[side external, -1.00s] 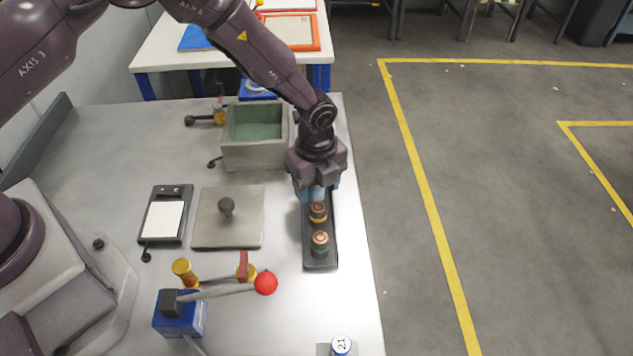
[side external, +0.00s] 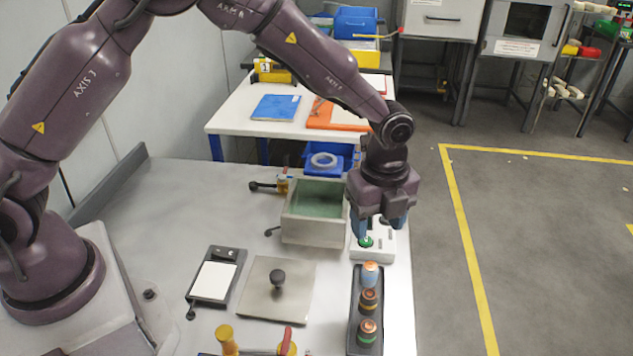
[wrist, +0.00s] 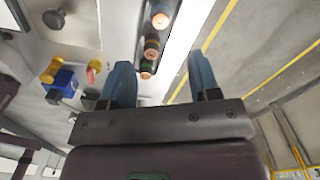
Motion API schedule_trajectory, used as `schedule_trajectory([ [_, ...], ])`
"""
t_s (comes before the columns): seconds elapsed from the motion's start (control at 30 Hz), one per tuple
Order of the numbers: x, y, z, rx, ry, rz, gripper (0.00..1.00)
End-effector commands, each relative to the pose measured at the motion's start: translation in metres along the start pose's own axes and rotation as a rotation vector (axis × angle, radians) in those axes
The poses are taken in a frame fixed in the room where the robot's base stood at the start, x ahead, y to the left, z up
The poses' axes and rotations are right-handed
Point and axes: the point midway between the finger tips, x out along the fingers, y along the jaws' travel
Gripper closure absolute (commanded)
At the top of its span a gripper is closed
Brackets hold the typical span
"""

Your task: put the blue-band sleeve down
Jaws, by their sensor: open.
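The blue-band sleeve (side external: 370,275), pale blue with an orange top, stands upright in the far end of the dark rack (side external: 353,320). It also shows at the top edge of the wrist view (wrist: 160,14). A yellow-band sleeve (side external: 368,300) and a green-band sleeve (side external: 368,333) stand nearer in the same rack. My gripper (side external: 380,228) is open and empty, apart from the sleeves. It hangs beyond the rack's far end, above a white box. In the wrist view nothing lies between its blue fingers (wrist: 158,65).
The white box with a green button (side external: 366,242) is under my gripper. An open grey bin with a green inside (side external: 314,228) stands to its left. A knobbed plate (side external: 275,291) and a white-faced pad (side external: 213,280) lie left of the rack. The bench's right edge is close.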

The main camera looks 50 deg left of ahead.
Motion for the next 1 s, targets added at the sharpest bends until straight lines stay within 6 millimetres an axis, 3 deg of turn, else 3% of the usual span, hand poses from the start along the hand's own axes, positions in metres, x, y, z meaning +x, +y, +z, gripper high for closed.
schedule_trajectory([
  [0.17,-0.007,0.001,0.002,-0.021,-0.002,-0.009,0.44],
  [0.27,-0.032,0.008,0.01,-0.111,-0.01,-0.037,0.44],
  [0.37,-0.074,0.025,0.024,-0.284,-0.016,-0.089,0.44],
  [0.5,-0.135,0.068,0.044,-0.602,-0.007,-0.175,0.44],
  [0.7,-0.195,0.144,0.061,-1.067,0.057,-0.299,0.44],
  [0.83,-0.215,0.197,0.065,-1.361,0.133,-0.374,0.44],
  [1.0,-0.22,0.249,0.064,-1.671,0.244,-0.439,0.44],
])
